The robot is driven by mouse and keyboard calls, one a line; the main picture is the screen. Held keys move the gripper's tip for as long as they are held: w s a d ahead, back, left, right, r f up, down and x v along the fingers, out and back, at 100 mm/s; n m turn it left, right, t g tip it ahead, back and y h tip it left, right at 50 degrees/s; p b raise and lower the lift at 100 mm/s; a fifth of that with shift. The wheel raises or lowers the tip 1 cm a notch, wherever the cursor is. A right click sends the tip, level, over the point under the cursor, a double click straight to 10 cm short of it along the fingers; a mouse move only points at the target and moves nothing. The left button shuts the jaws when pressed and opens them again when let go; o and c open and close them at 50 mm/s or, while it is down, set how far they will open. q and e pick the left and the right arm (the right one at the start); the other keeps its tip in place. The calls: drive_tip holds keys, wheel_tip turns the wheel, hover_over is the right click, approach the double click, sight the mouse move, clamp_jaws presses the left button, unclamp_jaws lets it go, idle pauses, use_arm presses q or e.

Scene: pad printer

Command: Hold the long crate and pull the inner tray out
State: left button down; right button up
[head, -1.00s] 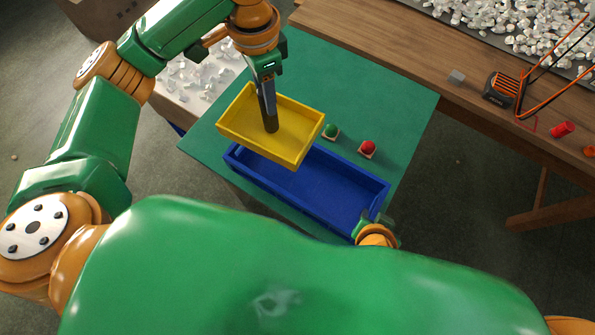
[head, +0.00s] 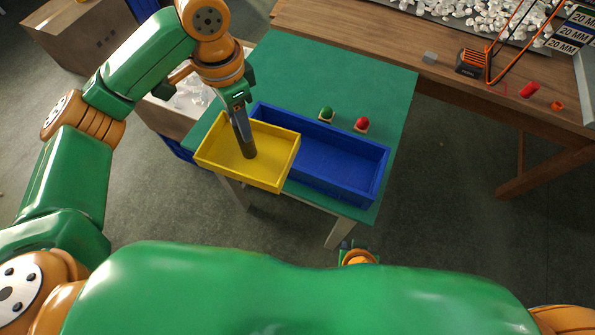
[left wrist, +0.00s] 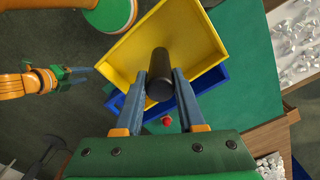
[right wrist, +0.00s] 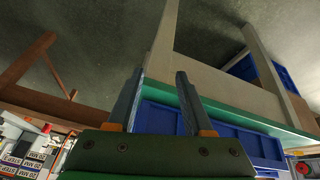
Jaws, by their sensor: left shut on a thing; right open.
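The yellow inner tray (head: 222,164) is at the left end of the long blue crate (head: 345,172) and covers part of it. The tray's near edge hangs past the table edge; I cannot tell whether it touches the crate. My left gripper (head: 243,135) is shut on the tray's dark upright handle (left wrist: 160,75). The crate's uncovered right part looks empty. My right gripper (right wrist: 157,92) is open and empty; in the head view it (head: 355,247) is partly hidden by my body, in front of the crate and apart from it.
A green button (head: 326,113) and a red button (head: 362,124) stand behind the crate on the green table (head: 330,75). A wooden bench (head: 420,52) with tools is at the back right. A cardboard box (head: 75,45) is at the back left. Floor shows in front of the table.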

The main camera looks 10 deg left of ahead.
use_arm(q)
drive_tip(key=f+b, duration=0.4)
drive_tip(key=f, duration=0.1)
drive_tip(key=shift+s+f, duration=0.1)
drive_tip(key=shift+s, duration=0.15)
use_arm(e)
drive_tip(key=s+d+f+n+g, duration=0.1)
drive_tip(key=s+f, duration=0.1)
drive_tip(key=f, duration=0.5)
drive_tip(key=s+d+f+n+g, duration=0.1)
drive_tip(key=s+f, duration=0.2)
drive_tip(key=f, duration=0.5)
drive_tip(key=shift+d+y, duration=0.15)
drive_tip(key=shift+y, duration=0.25)
